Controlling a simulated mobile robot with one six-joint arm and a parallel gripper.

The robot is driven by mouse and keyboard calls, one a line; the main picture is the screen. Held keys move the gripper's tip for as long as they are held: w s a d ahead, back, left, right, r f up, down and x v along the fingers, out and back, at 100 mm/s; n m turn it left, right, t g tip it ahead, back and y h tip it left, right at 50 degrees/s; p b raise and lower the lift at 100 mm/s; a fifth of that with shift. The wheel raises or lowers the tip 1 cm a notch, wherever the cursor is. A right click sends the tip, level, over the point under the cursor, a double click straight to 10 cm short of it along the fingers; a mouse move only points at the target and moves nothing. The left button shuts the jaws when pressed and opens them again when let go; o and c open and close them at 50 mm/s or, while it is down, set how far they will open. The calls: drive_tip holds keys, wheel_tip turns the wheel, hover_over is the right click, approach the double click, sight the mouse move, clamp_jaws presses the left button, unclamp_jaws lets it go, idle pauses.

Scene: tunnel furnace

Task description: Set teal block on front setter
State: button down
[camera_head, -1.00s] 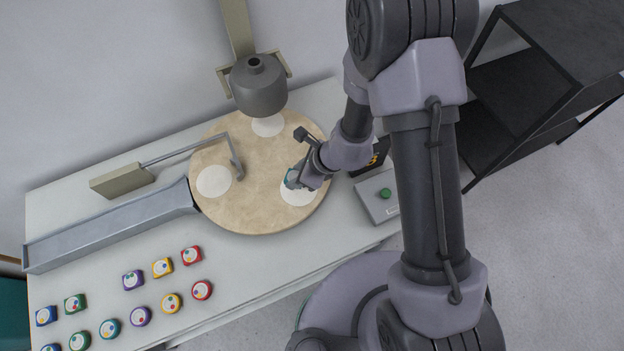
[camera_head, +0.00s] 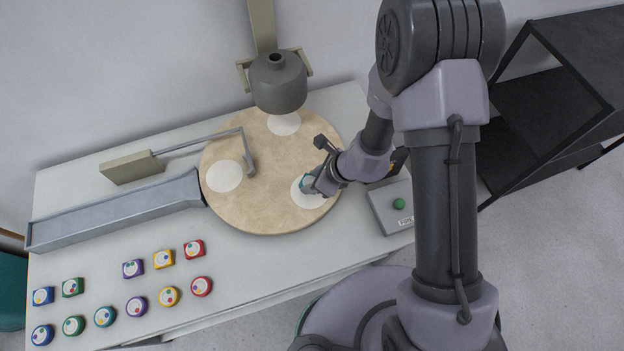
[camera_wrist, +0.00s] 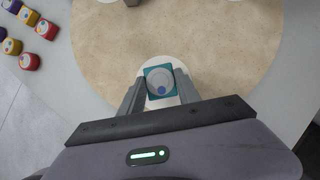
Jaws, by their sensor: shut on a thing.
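The teal block (camera_wrist: 160,82) is square, with a pale round face and coloured dots on top. My gripper (camera_wrist: 160,92) is shut on it, one finger on each side, in the wrist view. The front setter (camera_wrist: 183,64) is a white disc on the round tan turntable (camera_head: 262,205). The block is over this disc; I cannot tell whether it touches it. In the head view my gripper (camera_head: 309,186) is over the same white setter (camera_head: 306,201) at the turntable's right front, and the block is mostly hidden by it.
Two other white setters, left (camera_head: 224,176) and back (camera_head: 284,124), are empty. A grey bell (camera_head: 277,84) hangs over the back one. A bent rod (camera_head: 250,158) crosses the left side. A grey chute (camera_head: 115,214) and several coloured blocks lie left. A green-button box (camera_head: 393,208) stands right.

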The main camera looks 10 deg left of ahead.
drive_tip(key=shift+f, duration=0.1)
drive_tip(key=shift+f+b, duration=1.35)
drive_tip(key=shift+b, duration=0.1)
drive_tip(key=shift+f+b, duration=0.4)
drive_tip(key=shift+b, duration=0.15)
drive_tip(key=c, duration=0.8)
unclamp_jaws()
drive_tip(key=shift+o, duration=0.2)
drive_tip(key=p+v, duration=0.6)
drive_tip(key=v, duration=1.1)
drive_tip(key=shift+r, duration=0.2)
